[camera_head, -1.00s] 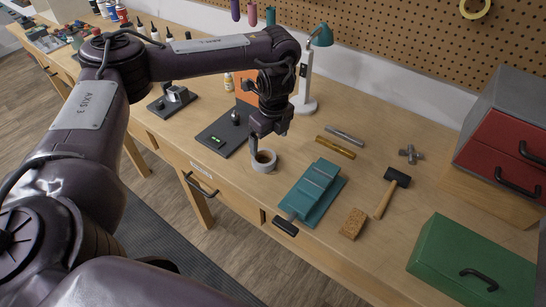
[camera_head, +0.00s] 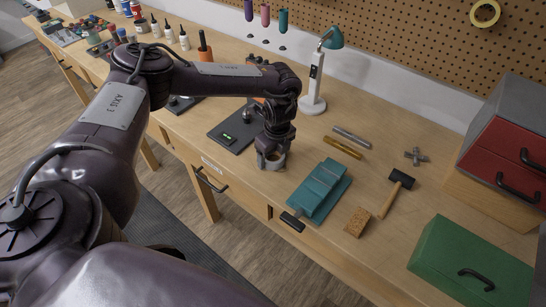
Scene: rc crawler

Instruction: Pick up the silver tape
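The silver tape (camera_head: 273,165) is a grey ring lying flat on the wooden workbench, near its front edge. My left gripper (camera_head: 270,160) points down at the tape, with its fingers at the ring. The gripper covers much of the ring, and I cannot tell whether the fingers are open or closed on its wall. My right gripper is not in view.
A teal vise-like block (camera_head: 319,190) is right of the tape, and a dark plate (camera_head: 232,131) is left of it. A hammer (camera_head: 396,190), a cork block (camera_head: 357,222) and a green toolbox (camera_head: 470,262) lie farther right. A lamp (camera_head: 313,100) stands behind.

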